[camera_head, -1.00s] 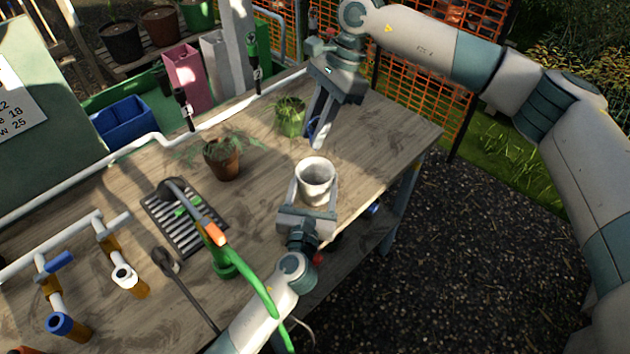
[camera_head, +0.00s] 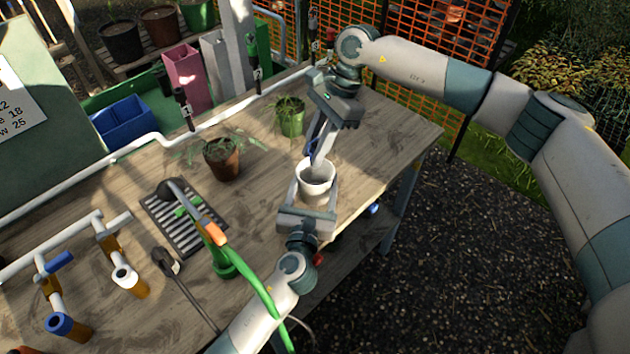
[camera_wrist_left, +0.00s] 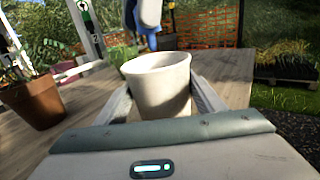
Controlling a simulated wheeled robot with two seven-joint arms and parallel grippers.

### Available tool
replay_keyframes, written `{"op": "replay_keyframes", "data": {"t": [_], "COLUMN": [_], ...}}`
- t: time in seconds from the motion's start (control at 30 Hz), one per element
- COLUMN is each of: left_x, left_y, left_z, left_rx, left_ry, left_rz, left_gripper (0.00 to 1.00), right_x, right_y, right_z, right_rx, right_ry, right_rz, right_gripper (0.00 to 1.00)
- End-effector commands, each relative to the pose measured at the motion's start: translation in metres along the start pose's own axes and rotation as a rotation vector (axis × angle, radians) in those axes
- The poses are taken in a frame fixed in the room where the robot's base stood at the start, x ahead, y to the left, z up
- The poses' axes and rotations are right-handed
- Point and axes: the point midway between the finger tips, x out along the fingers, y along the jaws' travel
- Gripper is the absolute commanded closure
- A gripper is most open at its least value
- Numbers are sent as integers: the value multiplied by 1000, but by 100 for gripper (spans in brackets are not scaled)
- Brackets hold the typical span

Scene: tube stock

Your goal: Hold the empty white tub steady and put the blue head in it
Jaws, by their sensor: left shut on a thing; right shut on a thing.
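The white tub (camera_head: 314,191) stands upright near the right part of the bench, between the fingers of my left gripper (camera_head: 315,187), which is shut on it. The tub also fills the middle of the left wrist view (camera_wrist_left: 162,90). My right gripper (camera_head: 316,155) comes down from above with its fingertips at the tub's far rim. It is shut on the blue head (camera_head: 311,148), mostly hidden by the fingers. In the left wrist view a bit of the blue head (camera_wrist_left: 152,43) shows just above and behind the rim.
A potted plant in a brown pot (camera_head: 222,160) and a green pot (camera_head: 290,118) stand behind and left of the tub. A black drain grid (camera_head: 183,220) and a green hose with an orange part (camera_head: 214,234) lie left. The bench (camera_head: 385,140) right of the tub is clear.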

Motion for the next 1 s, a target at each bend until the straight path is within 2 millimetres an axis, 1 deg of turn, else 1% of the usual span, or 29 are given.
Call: {"op": "replay_keyframes", "data": {"t": [0.43,0.8,0.83,0.87,0.9,1.0], "left_x": [0,0,0,0,0,0], "left_y": [0,0,0,0,0,0], "left_z": [0,0,0,0,0,0], "left_rx": [0,0,0,0,0,0], "left_ry": [1,1,1,1,1,1], "left_rz": [0,0,0,0,0,0], "left_gripper": [60,60,60,60,60,60], "right_x": [24,27,27,27,27,27], "right_y": [0,0,0,0,0,0], "right_z": [-10,-11,-11,-11,-11,-11], "right_rx": [-1,-1,-1,-1,-1,-1], "right_ry": [0,0,0,0,0,0], "right_rz": [1,1,1,1,1,0], "right_gripper": [100,100,75,68,58,58]}}
